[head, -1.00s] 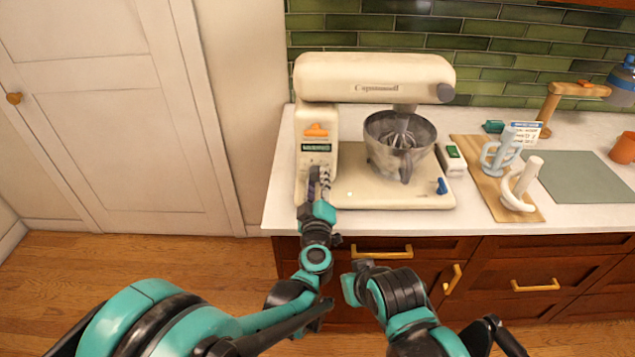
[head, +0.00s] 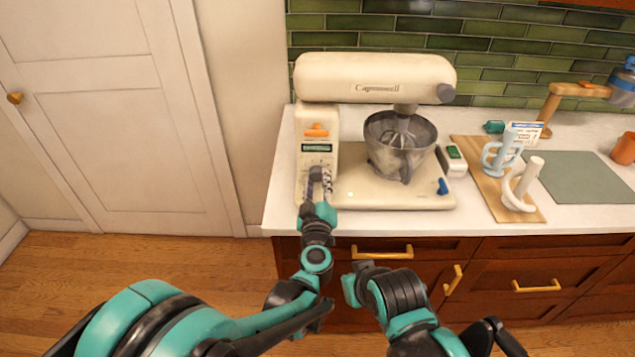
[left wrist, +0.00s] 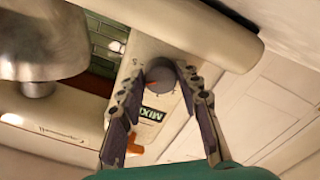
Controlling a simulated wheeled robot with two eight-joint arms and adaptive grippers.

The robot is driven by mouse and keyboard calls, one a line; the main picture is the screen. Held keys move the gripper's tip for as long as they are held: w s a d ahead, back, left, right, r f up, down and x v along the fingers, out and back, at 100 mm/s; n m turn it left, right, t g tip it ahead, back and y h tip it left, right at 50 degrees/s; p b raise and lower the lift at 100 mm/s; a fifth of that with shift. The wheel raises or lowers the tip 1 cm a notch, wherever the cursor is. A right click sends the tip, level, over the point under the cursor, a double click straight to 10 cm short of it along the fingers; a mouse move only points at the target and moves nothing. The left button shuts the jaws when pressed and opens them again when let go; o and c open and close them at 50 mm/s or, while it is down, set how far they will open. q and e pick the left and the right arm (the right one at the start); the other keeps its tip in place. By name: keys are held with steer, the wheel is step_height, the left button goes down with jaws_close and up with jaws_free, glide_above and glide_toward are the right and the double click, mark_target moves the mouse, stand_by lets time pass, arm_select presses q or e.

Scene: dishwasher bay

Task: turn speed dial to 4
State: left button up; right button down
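The cream stand mixer (head: 376,80) stands on the counter. Its round grey speed dial (left wrist: 160,75), with a red mark, is on the front of its column and shows in the left wrist view. A "5" is printed beside it. My left gripper (head: 320,178) is at the dial; in the left wrist view its fingertips (left wrist: 161,68) are on either side of the dial, very close to it. I cannot tell whether they press on it. In the head view the gripper hides the dial. My right gripper (head: 364,270) is low, before the drawers; its fingers are unclear.
The metal bowl (head: 400,145) is right of the column.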

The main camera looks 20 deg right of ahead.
arm_select(q)
steer(key=o, duration=0.4)
steer(key=shift+s, duration=0.1)
steer(key=v, duration=1.1)
steer(key=shift+s+a, duration=0.1)
steer(key=shift+s, duration=0.3)
